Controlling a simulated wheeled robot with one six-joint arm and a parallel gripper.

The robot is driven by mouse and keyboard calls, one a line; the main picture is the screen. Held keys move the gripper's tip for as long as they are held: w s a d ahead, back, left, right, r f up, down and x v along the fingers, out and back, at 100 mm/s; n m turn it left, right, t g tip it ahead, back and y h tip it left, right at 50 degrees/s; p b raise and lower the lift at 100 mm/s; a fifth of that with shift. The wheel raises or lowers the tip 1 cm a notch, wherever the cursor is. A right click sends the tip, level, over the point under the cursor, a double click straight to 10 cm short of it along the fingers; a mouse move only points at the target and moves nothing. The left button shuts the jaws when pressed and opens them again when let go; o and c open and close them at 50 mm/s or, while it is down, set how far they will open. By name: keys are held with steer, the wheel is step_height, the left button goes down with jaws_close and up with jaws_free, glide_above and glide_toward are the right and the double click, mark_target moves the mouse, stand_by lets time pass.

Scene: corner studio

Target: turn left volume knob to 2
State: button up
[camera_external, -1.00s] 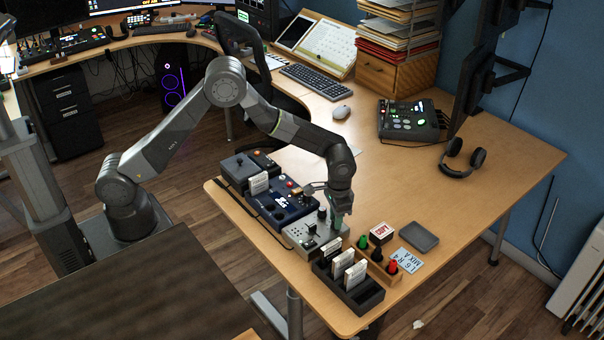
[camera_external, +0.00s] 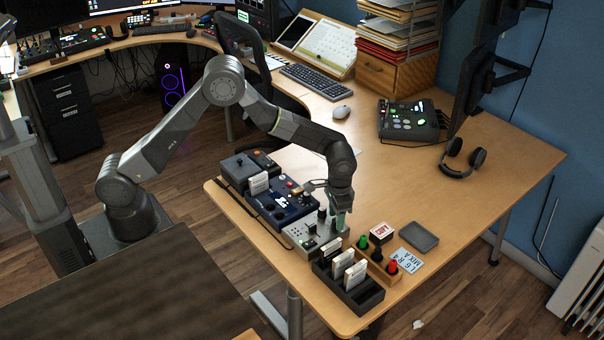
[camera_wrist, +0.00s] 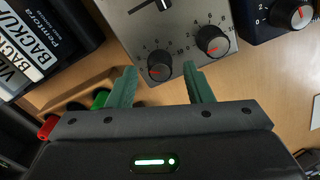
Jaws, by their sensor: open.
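A silver-grey control box (camera_external: 304,237) stands on the desk; its panel (camera_wrist: 180,18) fills the top middle of the wrist view. Two black knobs with number scales show there: the left knob (camera_wrist: 160,67), its red mark pointing to the lower left, and the right knob (camera_wrist: 211,41), its red mark pointing down. My gripper (camera_wrist: 160,73) is open, its green fingers on either side of the left knob in the picture. Contact is not visible, and how far the tips are above the panel is unclear. In the external view my gripper (camera_external: 338,222) points down over the box's right end.
A blue box (camera_external: 283,205) adjoins on the left, with a knob (camera_wrist: 298,16) in the wrist view. A black rack (camera_external: 352,291) holding cards and a wooden stand (camera_external: 384,272) with green, black and red pieces are close by. A grey tray (camera_external: 419,236) lies to the right.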

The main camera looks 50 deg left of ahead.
step_height(320, 180, up, 13)
steer(key=shift+d+b, duration=0.15)
steer(key=shift+b, duration=0.2)
steer(key=shift+s+f, duration=0.1)
steer(key=f, duration=0.7)
steer(key=f+p, duration=0.1)
steer(key=f, duration=0.5)
steer(key=shift+a+f, duration=0.2)
steer(key=shift+f, duration=0.15)
steer(key=shift+r, duration=0.1)
